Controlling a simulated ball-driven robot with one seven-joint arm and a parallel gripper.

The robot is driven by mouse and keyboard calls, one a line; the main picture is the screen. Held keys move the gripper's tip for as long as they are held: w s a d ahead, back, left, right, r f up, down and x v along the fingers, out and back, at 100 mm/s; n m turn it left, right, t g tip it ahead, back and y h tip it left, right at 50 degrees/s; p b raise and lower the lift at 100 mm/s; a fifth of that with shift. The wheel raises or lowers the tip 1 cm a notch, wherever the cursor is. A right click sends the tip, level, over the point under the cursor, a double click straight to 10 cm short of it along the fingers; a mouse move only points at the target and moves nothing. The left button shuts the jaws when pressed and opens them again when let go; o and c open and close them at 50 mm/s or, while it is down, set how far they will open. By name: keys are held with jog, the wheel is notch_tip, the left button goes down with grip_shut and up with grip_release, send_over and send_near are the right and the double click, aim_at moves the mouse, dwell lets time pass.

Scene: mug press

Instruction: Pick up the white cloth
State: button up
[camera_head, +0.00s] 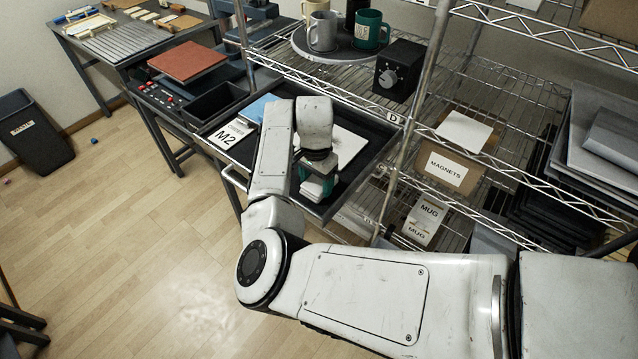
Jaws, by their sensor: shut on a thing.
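The white cloth (349,145) lies flat in a black pull-out tray (368,160), partly hidden behind my wrist. My gripper (318,187) reaches down into the tray near its front right corner, at the near edge of the cloth. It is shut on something. A pale piece shows at the fingertips beside a teal-green part, and the white cloth is the likeliest thing held. The exact grip is hidden by my wrist and fingers.
A card marked M2 (229,134) and a blue item (257,108) lie at the tray's left. Above are a round turntable (345,50) with mugs and a black box with a dial (399,70). A wire-rack post (407,130) stands close right. Open floor lies left.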

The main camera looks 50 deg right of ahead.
jog(key=c, duration=0.5)
jog(key=shift+r, duration=0.1)
